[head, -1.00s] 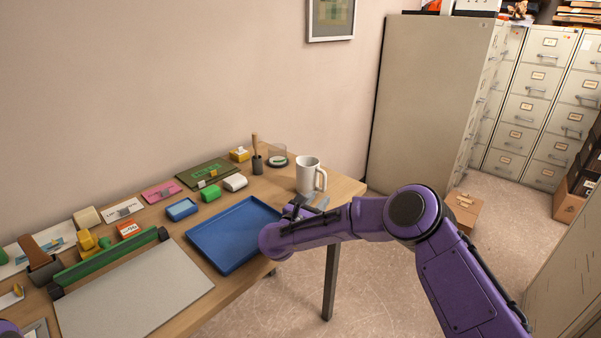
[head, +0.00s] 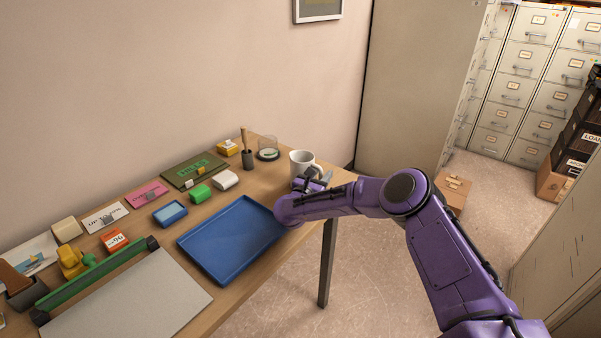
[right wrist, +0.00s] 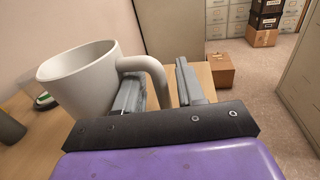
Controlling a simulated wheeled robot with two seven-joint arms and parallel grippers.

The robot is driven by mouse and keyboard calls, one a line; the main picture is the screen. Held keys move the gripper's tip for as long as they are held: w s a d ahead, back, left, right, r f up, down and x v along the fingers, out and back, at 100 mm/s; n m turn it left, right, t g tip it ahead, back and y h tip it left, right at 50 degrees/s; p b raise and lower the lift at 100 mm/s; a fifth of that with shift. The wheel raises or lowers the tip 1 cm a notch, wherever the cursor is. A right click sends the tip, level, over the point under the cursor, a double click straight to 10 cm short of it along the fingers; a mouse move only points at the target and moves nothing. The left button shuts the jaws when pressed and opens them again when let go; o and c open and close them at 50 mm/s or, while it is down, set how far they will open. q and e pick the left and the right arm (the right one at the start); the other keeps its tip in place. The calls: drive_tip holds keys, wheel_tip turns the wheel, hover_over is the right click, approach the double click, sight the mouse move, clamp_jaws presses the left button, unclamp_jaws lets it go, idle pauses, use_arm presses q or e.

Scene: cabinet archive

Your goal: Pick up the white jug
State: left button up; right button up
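The white jug (head: 303,160) stands upright at the far right end of the wooden table. My right gripper (head: 317,182) is at the jug's near right side, reaching in low over the table. In the right wrist view the jug (right wrist: 82,80) is at the left, with its handle (right wrist: 156,76) curving into the gap between my two grey fingers (right wrist: 160,92). The fingers are apart, one on each side of the handle, and not closed on it. My left gripper is not in view.
A blue tray (head: 228,272) lies left of my right forearm. A glass (head: 268,149) and a pen holder (head: 248,160) stand left of the jug. Several small office items line the wall side. The table's right edge is close to the jug.

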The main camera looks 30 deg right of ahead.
drive_tip(key=shift+s, duration=0.1)
drive_tip(key=shift+s+a+r, duration=0.1)
drive_tip(key=shift+r, duration=0.05)
drive_tip(key=c, duration=0.3)
drive_tip(key=shift+a, duration=0.1)
clamp_jaws()
